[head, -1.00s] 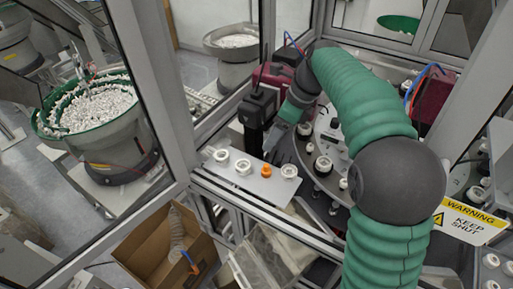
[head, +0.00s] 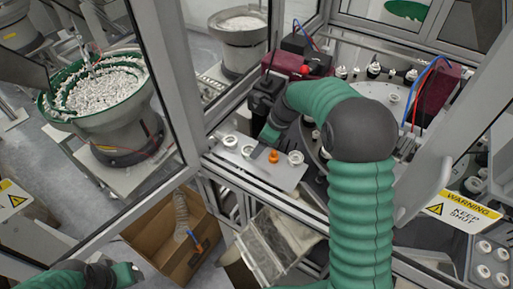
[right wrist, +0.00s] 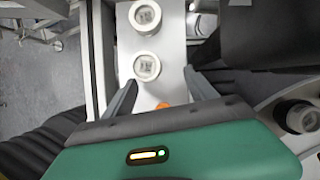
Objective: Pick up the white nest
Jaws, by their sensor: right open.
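A grey plate (head: 226,161) carries a row of white ring-shaped nests and one orange piece (head: 273,156). White nests show at the left end (head: 229,141), beside it (head: 247,150), and right of the orange piece (head: 295,157). My right gripper (head: 257,154) is over the plate's middle, partly hidden by its own arm. In the right wrist view its jaws (right wrist: 160,76) are open and empty, with one white nest (right wrist: 147,66) just beyond and between the fingertips. Another white nest (right wrist: 145,17) is farther out. The orange piece (right wrist: 163,105) is partly hidden by the gripper body.
A dark upright device (head: 266,90) stands close behind the plate. The rotary table (head: 385,95) with fixtures is to the right. Frame posts (head: 168,75) bound the opening at left. A cardboard box (head: 150,235) is below. A warning sign (head: 462,209) is at right.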

